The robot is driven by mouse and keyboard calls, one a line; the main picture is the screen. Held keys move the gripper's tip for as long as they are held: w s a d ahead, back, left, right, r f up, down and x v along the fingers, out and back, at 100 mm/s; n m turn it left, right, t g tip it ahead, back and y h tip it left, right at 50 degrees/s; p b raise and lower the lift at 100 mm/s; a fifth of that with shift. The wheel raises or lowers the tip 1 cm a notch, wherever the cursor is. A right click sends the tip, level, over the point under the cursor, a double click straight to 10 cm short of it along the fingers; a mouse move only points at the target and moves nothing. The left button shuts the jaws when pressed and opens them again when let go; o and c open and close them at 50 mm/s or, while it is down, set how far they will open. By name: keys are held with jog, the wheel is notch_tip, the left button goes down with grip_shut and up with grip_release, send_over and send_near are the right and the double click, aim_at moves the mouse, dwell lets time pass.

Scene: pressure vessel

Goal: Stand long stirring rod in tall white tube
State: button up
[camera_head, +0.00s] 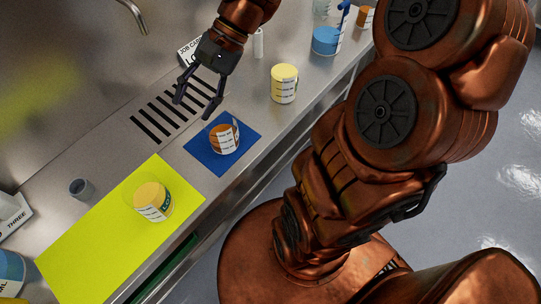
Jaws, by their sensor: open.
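My gripper (196,106) is open and empty, pointing down above the slotted drain area of the metal counter. A small white upright cylinder (258,43) stands just right of my wrist and may be the tall white tube; its lower part shows clearly. A thin blue piece (343,14) rises at the top right, beside the clear container of blue liquid (325,40). I cannot tell whether it is the stirring rod. No other long rod can be made out.
A blue mat (194,147) holds an orange-filled beaker (224,138). A yellow mat (85,250) holds a yellow-filled beaker (152,202). Slots (150,123) lie below my gripper.

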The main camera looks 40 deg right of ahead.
jog(key=s+d+f+n+h, duration=0.1)
jog(key=s+f+n+h, duration=0.1)
jog(key=s, duration=0.3)
jog(key=s+d+f+n+h, duration=0.2)
jog(key=s+n+h, duration=0.2)
jog(key=s, duration=0.2)
jog(key=s+d+f+n+g+h, duration=0.1)
jog(key=s+d+f+n+h, duration=0.1)
jog(key=s, duration=0.3)
jog(key=shift+s+f+n+h, duration=0.2)
jog(key=shift+s+n+h, duration=0.15)
jog(key=shift+n+h, duration=0.25)
